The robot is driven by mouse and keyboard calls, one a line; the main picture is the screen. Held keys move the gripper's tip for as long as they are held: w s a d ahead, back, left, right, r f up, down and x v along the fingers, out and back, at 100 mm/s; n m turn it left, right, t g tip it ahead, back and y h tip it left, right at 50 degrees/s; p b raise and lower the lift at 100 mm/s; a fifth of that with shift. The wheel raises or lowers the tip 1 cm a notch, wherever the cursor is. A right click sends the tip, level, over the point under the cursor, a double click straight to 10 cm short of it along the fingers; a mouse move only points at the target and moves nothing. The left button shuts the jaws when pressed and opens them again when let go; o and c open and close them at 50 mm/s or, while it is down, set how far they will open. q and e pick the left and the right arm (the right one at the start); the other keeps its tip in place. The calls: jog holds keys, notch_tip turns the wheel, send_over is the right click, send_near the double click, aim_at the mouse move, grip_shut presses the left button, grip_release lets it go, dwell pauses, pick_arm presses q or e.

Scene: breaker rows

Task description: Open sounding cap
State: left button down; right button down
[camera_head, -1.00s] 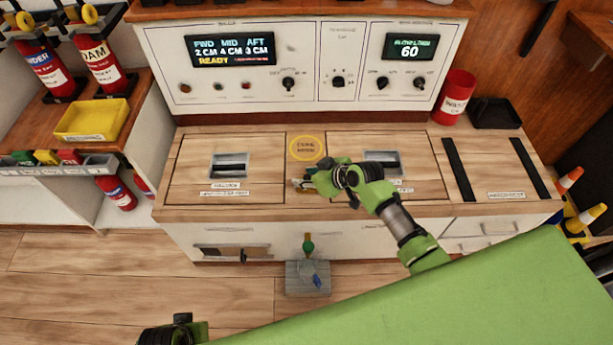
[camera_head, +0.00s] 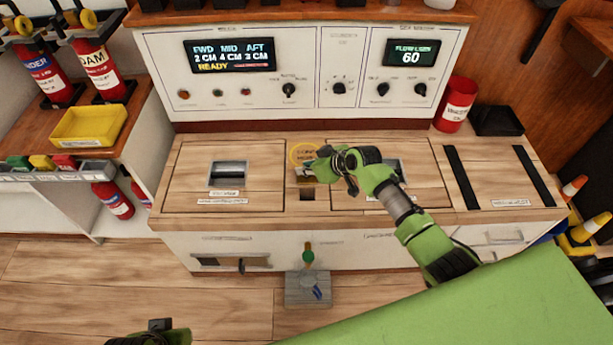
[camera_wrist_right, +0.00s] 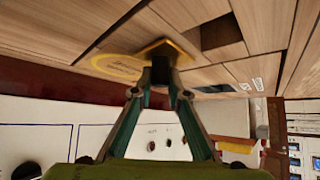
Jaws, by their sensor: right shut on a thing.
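In the head view a small dark square opening (camera_head: 307,194) shows in the wooden counter, between two hatch panels. It also shows in the right wrist view (camera_wrist_right: 222,32). My right gripper (camera_head: 318,168) is just behind this opening, over the round yellow label (camera_head: 301,151). In the right wrist view its fingertips (camera_wrist_right: 160,72) are shut on a yellow-edged plate, which I take for the sounding cap (camera_wrist_right: 168,47). The plate is beside the yellow label and clear of the opening. Only part of my left gripper (camera_head: 158,328) shows at the bottom left; its fingers are unclear.
The console (camera_head: 300,65) with displays and knobs rises behind the counter. A hatch with a recessed handle (camera_head: 227,174) lies left of the opening; another is partly behind my right arm. A red can (camera_head: 456,103) and black tray (camera_head: 497,120) stand at the back right.

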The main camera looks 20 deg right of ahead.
jog(key=shift+w, duration=0.15)
pick_arm(q)
jog(key=shift+r, duration=0.3)
pick_arm(e)
jog(key=c, duration=1.9)
grip_release()
jog(key=v, duration=1.2)
jog(key=shift+f, duration=0.1)
